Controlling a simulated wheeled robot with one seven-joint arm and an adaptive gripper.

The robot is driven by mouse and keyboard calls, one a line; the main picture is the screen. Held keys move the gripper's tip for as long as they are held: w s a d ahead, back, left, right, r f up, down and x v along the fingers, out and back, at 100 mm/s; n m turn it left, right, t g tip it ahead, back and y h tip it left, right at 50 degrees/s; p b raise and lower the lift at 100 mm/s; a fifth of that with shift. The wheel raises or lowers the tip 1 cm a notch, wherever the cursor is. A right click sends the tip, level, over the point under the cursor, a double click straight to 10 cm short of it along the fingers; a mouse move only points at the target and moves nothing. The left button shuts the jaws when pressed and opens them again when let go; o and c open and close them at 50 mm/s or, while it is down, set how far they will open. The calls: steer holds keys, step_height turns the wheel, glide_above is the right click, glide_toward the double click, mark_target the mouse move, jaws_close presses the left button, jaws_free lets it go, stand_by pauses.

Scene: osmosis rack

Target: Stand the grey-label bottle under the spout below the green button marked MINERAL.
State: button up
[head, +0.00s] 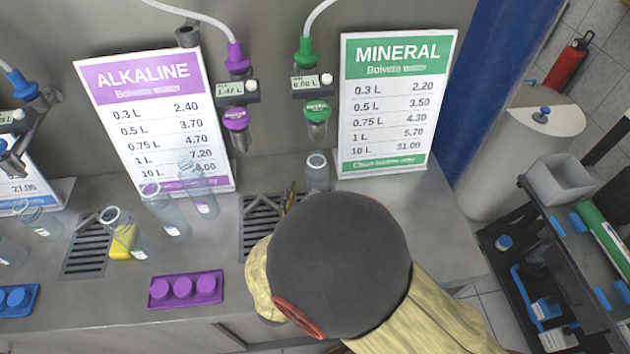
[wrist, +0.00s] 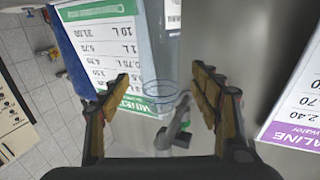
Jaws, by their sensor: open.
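In the head view a clear bottle (head: 317,172) stands upright on the counter below the green MINERAL button (head: 317,107) and its spout (head: 318,133). My arm hides its lower part, and I cannot read its label colour. In the wrist view, which is upside down, my gripper (wrist: 165,92) is open. The clear bottle's round mouth (wrist: 160,98) shows between its fingers, with the grey spout (wrist: 172,135) close by. I cannot tell whether the fingers touch the bottle. In the head view only a bit of a finger shows left of the bottle.
The MINERAL sign (head: 392,105) stands right of the spout, the ALKALINE sign (head: 155,120) to the left. A purple cap tray (head: 186,289) lies in front. A drain grate (head: 262,222) lies beside my arm.

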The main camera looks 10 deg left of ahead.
steer(key=s+p, duration=0.1)
steer(key=s, duration=0.5)
steer(key=shift+a, duration=0.4)
steer(key=shift+s, duration=0.1)
